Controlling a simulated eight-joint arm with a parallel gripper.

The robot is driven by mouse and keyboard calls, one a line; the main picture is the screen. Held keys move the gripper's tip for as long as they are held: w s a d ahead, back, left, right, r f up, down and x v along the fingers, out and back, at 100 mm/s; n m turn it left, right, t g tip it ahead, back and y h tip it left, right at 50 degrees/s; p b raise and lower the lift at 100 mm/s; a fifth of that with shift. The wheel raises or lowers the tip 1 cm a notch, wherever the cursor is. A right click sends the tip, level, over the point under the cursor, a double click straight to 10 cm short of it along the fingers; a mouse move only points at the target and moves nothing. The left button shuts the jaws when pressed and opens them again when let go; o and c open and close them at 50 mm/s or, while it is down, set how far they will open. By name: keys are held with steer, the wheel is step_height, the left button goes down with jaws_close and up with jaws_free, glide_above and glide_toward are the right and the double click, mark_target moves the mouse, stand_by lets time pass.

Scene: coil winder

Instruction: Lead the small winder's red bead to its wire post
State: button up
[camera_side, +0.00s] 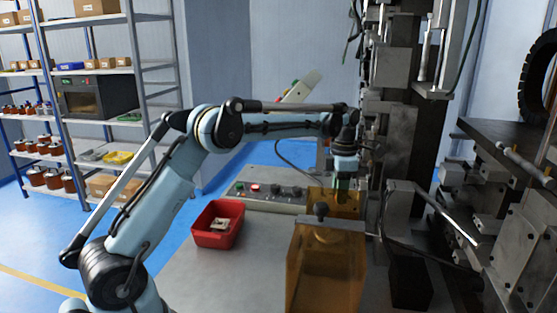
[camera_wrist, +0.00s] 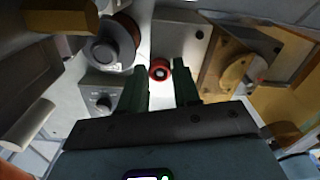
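The red bead (camera_wrist: 159,70) shows in the wrist view as a small red ring with a dark centre, in line with the gap between my fingertips. My gripper (camera_wrist: 160,66) has its two dark green fingers apart, one on each side of the bead. Contact between fingers and bead is not clear. In the side view my gripper (camera_side: 343,188) points down behind the amber block and its fingertips are hard to make out. The bead is hidden there. A dark grey spool (camera_wrist: 112,45) with a reddish rim stands left of the bead. I cannot identify the wire post.
A grey box with a knob (camera_wrist: 101,101) lies left of my fingers. A grey block (camera_wrist: 181,34) and a tan plate with a yellow disc (camera_wrist: 235,75) are beyond and right. In the side view, an amber block (camera_side: 325,270), a red bin (camera_side: 217,236) and a control panel (camera_side: 265,195) surround the workspace.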

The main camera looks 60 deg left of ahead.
steer(key=o, duration=0.4)
steer(key=shift+c, duration=0.2)
step_height(320, 180, up, 12)
stand_by(0.5)
steer(key=shift+r, duration=0.1)
stand_by(0.4)
steer(key=shift+f, duration=6.05)
steer(key=shift+r, duration=0.1)
